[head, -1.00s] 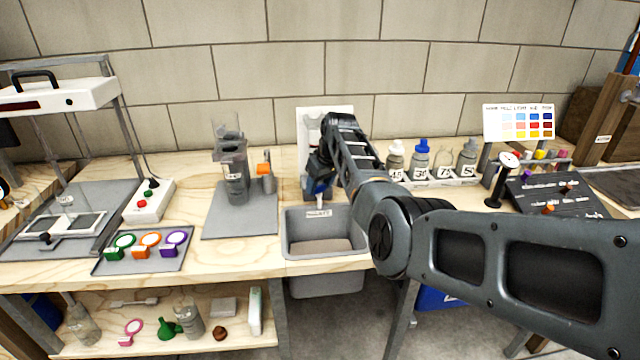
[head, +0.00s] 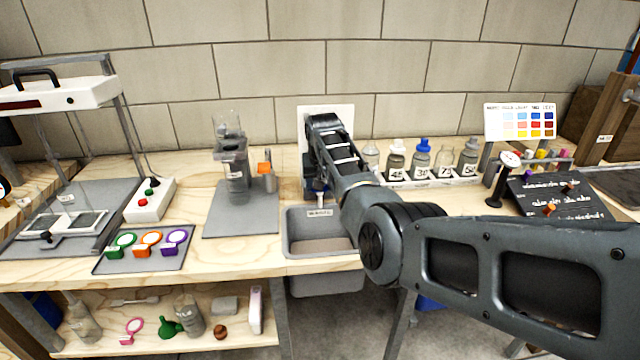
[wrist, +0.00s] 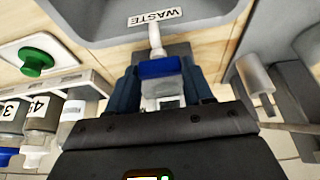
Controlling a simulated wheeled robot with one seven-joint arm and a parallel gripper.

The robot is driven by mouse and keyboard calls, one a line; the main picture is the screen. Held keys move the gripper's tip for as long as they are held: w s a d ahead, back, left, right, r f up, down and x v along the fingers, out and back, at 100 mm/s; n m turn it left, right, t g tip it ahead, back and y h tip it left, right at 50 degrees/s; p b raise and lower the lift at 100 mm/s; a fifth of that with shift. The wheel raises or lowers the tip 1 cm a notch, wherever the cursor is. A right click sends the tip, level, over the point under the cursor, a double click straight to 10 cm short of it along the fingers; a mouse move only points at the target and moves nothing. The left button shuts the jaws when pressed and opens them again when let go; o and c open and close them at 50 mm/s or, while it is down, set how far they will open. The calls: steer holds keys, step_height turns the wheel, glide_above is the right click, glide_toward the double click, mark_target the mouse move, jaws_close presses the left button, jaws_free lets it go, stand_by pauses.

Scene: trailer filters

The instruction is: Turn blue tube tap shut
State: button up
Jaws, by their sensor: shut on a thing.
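In the wrist view, which looks upside down, the blue tap (wrist: 160,67) sits between the two dark blue fingers of my gripper (wrist: 161,84). The gripper is shut on it. A white spout (wrist: 155,38) runs from the tap toward the grey bin labelled WASTE (wrist: 200,18). In the head view my gripper (head: 314,184) is in front of the white back panel (head: 345,112), above the back edge of the waste bin (head: 320,226). My arm hides most of the tube and tap there. The tap's exact angle cannot be told.
A bottle rack (head: 460,182) with several labelled bottles stands right of my arm. A clear vessel on a stand (head: 234,170) and an orange-marked post (head: 266,170) stand to the left on a grey mat (head: 225,222). A dark board (head: 560,197) lies further right.

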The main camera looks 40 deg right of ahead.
stand_by(0.3)
steer(key=o, duration=0.8)
steer(key=shift+c, duration=0.2)
steer(key=shift+r, duration=0.1)
steer(key=v, duration=0.7)
steer(key=shift+r, duration=0.3)
steer(key=shift+a, duration=0.15)
